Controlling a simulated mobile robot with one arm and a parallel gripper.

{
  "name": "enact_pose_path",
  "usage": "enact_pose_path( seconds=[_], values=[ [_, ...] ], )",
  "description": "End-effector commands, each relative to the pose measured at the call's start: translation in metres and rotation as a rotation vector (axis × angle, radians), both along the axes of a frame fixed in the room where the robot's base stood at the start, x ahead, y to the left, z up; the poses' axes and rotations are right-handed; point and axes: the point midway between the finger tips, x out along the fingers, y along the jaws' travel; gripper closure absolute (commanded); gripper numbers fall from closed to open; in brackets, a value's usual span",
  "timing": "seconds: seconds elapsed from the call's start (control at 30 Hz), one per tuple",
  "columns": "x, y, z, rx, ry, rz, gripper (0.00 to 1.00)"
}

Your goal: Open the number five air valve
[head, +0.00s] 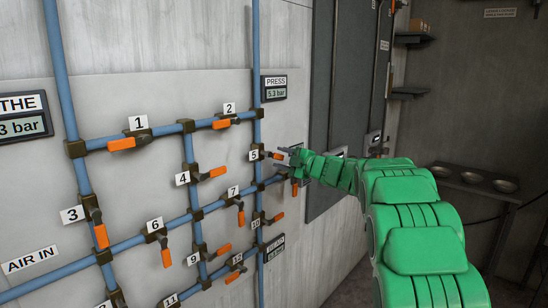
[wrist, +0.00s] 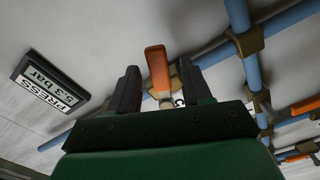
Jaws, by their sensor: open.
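The number five valve has an orange handle (head: 279,156) beside its "5" label (head: 257,155), on the blue pipework in the head view. The handle points right, toward my gripper (head: 292,156). In the wrist view, an orange handle (wrist: 157,67) stands between the two dark fingers of my gripper (wrist: 159,72), with a gap on each side. My gripper is open. A white label (wrist: 179,97) behind that handle is mostly hidden by my gripper, so its number cannot be read there.
A pressure display (head: 273,88) reading 5.3 bar is above valve five; it is also at left in the wrist view (wrist: 47,82). Another orange handle (head: 295,189) hangs just below my gripper. Several other numbered valves are on the left. A shelf with bowls (head: 472,178) is at right.

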Motion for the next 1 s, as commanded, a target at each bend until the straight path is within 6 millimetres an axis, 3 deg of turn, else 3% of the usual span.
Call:
enact_pose_path(
  seconds=[0.3, 0.73, 0.77, 1.0],
  values=[
    [0.024, 0.024, -0.002, 0.002, 0.001, 0.001, 0.51],
    [0.029, 0.029, 0.0, 0.0, 0.0, -0.001, 0.51],
    [0.029, 0.029, -0.001, 0.0, 0.001, -0.001, 0.53],
    [0.029, 0.029, -0.001, 0.001, 0.0, -0.001, 0.89]
  ],
)
